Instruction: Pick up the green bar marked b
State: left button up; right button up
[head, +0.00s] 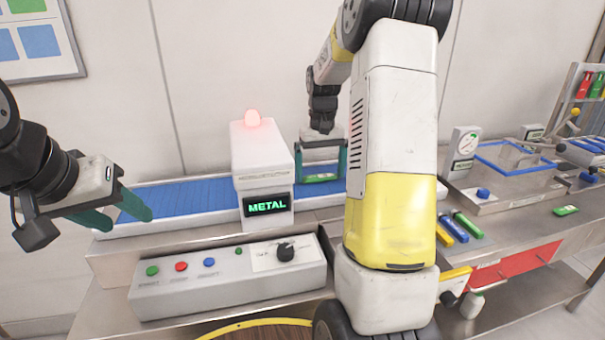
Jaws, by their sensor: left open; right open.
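A green bar (321,177) lies on the blue conveyor belt, just right of the white detector box; its marking is too small to read. My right gripper (321,170) is above the belt with its teal fingers apart, one on each side of this bar; I cannot tell whether they touch it. Another green bar (467,225) lies on the bench to the right, and a third green piece (566,210) lies further right; I cannot read a letter on either. My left gripper (115,212) is open and empty at the left, in front of the belt's left end.
The detector (262,160) shows METAL and its red lamp glows. A button panel (230,280) with a black knob stands before the belt (185,195). A yellow bar (454,230) and blue bar lie beside the bench's green one. My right arm hides the belt's right part.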

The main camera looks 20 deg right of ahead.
jog(key=shift+f, duration=0.2)
jog(key=shift+r, duration=0.1)
jog(key=c, duration=1.3)
